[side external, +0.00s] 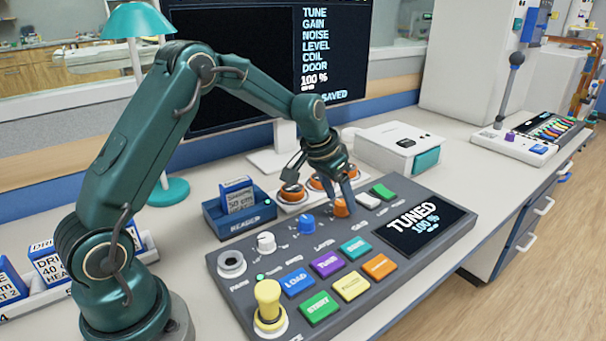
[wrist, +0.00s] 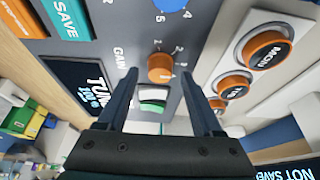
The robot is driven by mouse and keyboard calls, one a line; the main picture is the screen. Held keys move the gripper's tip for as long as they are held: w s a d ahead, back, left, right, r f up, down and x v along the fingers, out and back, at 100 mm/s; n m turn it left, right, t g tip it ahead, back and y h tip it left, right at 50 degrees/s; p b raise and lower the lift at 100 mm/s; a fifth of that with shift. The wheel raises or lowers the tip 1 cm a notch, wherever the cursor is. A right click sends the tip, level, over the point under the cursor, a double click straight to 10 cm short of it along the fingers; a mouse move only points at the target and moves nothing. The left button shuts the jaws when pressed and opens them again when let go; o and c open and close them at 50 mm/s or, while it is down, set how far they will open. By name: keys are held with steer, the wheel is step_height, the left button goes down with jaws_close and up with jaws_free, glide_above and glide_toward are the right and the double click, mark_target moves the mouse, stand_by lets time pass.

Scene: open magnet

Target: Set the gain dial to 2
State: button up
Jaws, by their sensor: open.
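The gain dial (side external: 341,207) is a round orange knob on the dark grey console (side external: 222,262), beside the tuned screen. In the wrist view the orange dial (wrist: 161,68) has small numbers around it and the word GAIN to its left. Which number it points at is too small to tell. My gripper (side external: 343,194) is over the dial, pointing down. In the wrist view my gripper (wrist: 160,74) is open, with one finger on each side of the dial. I cannot tell whether either finger touches it.
A blue dial (side external: 306,224) and a white dial (side external: 266,243) sit nearby on the console. The console screen (side external: 424,229) reads TUNED 100 %. Orange round buttons (side external: 291,193) stand close behind my gripper. Coloured keys (side external: 326,263) and a yellow knob (side external: 268,300) lie nearer the front.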

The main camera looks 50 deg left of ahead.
steer(key=shift+w+f, duration=0.15)
steer(key=shift+f, duration=0.25)
jaws_close()
steer(key=n+y, duration=0.1)
steer(key=n, duration=0.3)
steer(key=shift+d+n+y, duration=0.15)
steer(key=shift+n+y, duration=0.15)
steer(key=shift+y, duration=0.1)
steer(key=shift+w+d+n+g+y, duration=0.1)
steer(key=shift+n+g+y, duration=0.3)
steer(key=shift+n, duration=0.9)
steer(key=shift+n+g+y, duration=0.4)
steer(key=shift+n, duration=0.9)
jaws_free()
